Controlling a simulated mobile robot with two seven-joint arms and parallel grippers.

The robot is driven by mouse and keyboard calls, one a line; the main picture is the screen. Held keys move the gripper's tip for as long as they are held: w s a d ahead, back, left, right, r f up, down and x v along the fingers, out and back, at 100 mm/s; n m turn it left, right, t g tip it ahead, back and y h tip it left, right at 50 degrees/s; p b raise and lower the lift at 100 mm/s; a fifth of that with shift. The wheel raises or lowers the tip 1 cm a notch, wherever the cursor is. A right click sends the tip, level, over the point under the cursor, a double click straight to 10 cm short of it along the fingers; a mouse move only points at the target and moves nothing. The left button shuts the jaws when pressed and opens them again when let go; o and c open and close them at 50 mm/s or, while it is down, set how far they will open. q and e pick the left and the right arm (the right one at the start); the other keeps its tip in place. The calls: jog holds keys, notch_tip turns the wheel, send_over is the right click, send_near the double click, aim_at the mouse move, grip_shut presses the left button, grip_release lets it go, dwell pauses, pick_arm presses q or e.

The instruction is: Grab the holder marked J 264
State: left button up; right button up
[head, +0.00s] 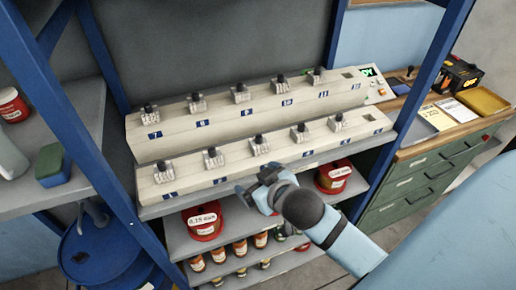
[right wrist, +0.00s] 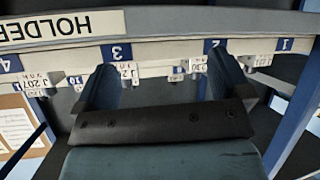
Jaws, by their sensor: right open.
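Several small grey holders with black knobs sit in two stepped rows on a long cream rack (head: 230,170). In the head view the front row includes a holder above label 1 (head: 163,172), another (head: 212,158) and a third (head: 260,146). Their markings are too small to read there, so I cannot tell which is J 264. My right gripper (head: 256,183) is open and empty in front of the rack's front row. In the right wrist view, upside down, a tagged holder (right wrist: 128,72) by label 3 shows between the fingers (right wrist: 160,82); its full code is unreadable. My left gripper is out of view.
Blue uprights (head: 70,110) frame the rack at both sides. Shelves below hold red spools (head: 203,222) and several small jars (head: 240,248). A green drawer cabinet (head: 420,180) with a yellow tray (head: 482,100) stands right. A blue drum (head: 100,255) is at lower left.

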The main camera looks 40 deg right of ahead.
jog(key=w+a+r+n+t+y, duration=0.2)
jog(key=w+a+r+t+y, duration=0.15)
jog(key=r, duration=0.45)
jog(key=w+a+r+n+t+y, duration=0.25)
jog(key=w+r+t, duration=0.2)
jog(key=r, duration=0.25)
jog(key=s+a+r+n+g+y, duration=0.2)
jog(key=a+r+n+g+y, duration=0.4)
jog(key=n+y, duration=0.6)
jog(key=n+g+h, duration=0.7)
jog(key=g+h, duration=0.7)
jog(key=h, duration=0.3)
send_over(259, 136)
jog(key=a, duration=0.1)
notch_tip(259, 136, down, 5)
jog(key=shift+m+h, duration=0.3)
jog(key=shift+m, duration=0.05)
jog(key=f, duration=0.7)
jog(key=shift+w+d+f+p, duration=0.25)
jog(key=shift+d+f+p, duration=0.05)
jog(key=shift+f+p, duration=0.05)
jog(key=f, duration=0.1)
jog(key=f+p, duration=0.1)
jog(key=f, duration=0.3)
jog(key=shift+s+d+f+p, duration=0.15)
jog(key=shift+s+d+p, duration=0.05)
jog(key=shift+s+p, duration=0.1)
jog(key=shift+f, duration=0.3)
jog(key=shift+w, duration=0.1)
jog(key=c, duration=1.3)
